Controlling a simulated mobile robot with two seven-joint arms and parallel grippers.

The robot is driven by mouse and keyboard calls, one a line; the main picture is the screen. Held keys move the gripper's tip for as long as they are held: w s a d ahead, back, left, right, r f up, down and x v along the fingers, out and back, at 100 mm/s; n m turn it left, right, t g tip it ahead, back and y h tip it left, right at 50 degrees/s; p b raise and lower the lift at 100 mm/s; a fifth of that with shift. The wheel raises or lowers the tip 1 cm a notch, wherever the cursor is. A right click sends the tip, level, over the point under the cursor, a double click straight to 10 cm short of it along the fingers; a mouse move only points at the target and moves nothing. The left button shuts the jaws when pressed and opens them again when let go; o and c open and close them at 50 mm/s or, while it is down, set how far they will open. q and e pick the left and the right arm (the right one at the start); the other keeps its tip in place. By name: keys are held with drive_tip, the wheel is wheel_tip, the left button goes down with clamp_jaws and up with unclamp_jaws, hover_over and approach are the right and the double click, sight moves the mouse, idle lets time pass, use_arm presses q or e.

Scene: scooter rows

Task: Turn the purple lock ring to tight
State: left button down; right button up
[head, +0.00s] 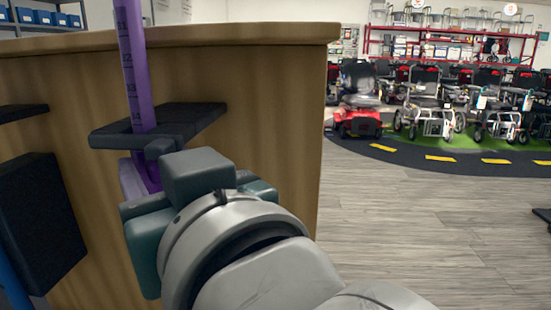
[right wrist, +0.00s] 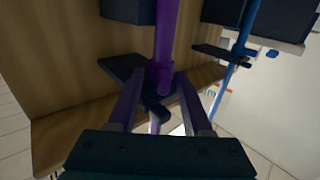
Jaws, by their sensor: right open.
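A purple pole (head: 135,75) with dark scale marks stands upright at the wooden cabinet's side and passes through a black bracket (head: 185,122). Below the bracket a darker purple part (head: 152,176) shows, mostly hidden by my right gripper. In the right wrist view a thicker purple collar, likely the lock ring (right wrist: 161,77), sits on the pole near the bracket. My right gripper (right wrist: 160,80) is open, its two purple-looking fingers on either side of the pole; I cannot tell if they touch it. In the head view the right gripper (head: 140,178) is just below the bracket. The left gripper is not in view.
The wooden cabinet (head: 265,120) stands close behind the pole. A black box (head: 38,222) is at left, and a blue pole (right wrist: 238,50) stands nearby. Scooters and wheelchairs (head: 425,105) line the far right.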

drive_tip(key=shift+s+d+r, duration=0.1)
drive_tip(key=shift+s+d, duration=0.15)
drive_tip(key=shift+s, duration=0.05)
drive_tip(key=p+v, duration=0.2)
drive_tip(key=v, duration=0.7)
